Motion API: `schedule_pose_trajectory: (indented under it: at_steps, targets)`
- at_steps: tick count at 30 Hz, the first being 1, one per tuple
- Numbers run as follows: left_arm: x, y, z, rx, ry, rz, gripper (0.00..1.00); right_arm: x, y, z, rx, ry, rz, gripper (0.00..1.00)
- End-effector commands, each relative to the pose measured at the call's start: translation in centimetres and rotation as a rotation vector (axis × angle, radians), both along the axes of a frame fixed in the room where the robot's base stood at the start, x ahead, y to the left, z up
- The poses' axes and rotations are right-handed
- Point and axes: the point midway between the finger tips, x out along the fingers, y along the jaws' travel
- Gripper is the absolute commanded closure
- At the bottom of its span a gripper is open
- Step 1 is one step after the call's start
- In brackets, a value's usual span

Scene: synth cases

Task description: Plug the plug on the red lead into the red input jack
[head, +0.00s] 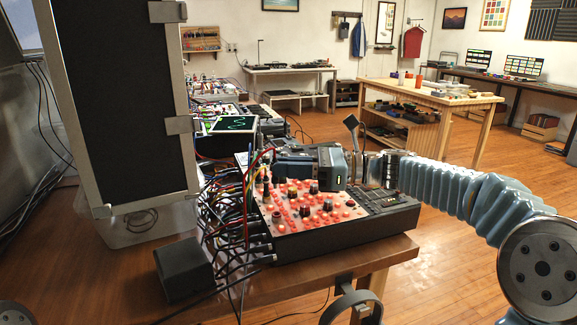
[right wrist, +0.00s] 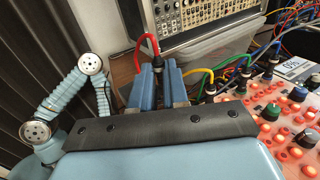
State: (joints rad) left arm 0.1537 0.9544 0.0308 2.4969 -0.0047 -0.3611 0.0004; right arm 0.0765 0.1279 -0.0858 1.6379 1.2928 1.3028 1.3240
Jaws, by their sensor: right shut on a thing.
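My right gripper (head: 274,170) reaches in from the right over the back of the synth with the red panel (head: 310,203). In the right wrist view its two blue fingers (right wrist: 158,88) are shut on the dark plug (right wrist: 157,63) of the red lead. The red lead (right wrist: 141,45) arcs up from the plug and away to the left; it also shows in the head view (head: 259,158). The plug's tip is hidden by the fingers and gripper body. I cannot make out the red input jack in either view. My left gripper is not in view.
Yellow (right wrist: 198,76), green and blue leads stand plugged in along the panel's edge, close beside the fingers. A tangle of cables (head: 222,215) hangs at the synth's left side. A black box (head: 184,268) sits at the table's left. A tall black case (head: 120,100) stands behind it.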

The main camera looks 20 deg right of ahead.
Motion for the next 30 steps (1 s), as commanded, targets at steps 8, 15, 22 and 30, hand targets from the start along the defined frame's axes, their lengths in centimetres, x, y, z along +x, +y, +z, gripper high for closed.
schedule_pose_trajectory:
  at_steps: [8, 15, 22, 30]
  targets:
    - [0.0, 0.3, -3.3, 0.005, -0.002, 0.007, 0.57, -0.1, 0.0, -3.1, -0.001, -0.001, 0.002, 1.00]
    - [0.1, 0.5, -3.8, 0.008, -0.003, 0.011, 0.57, -0.1, 0.0, -4.2, -0.002, 0.001, 0.002, 1.00]
    - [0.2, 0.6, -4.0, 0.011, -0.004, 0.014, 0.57, -0.1, -0.1, -4.6, -0.002, 0.001, 0.001, 1.00]
    - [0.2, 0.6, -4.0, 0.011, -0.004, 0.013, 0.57, -0.1, -0.1, -4.6, -0.002, 0.001, 0.001, 1.00]
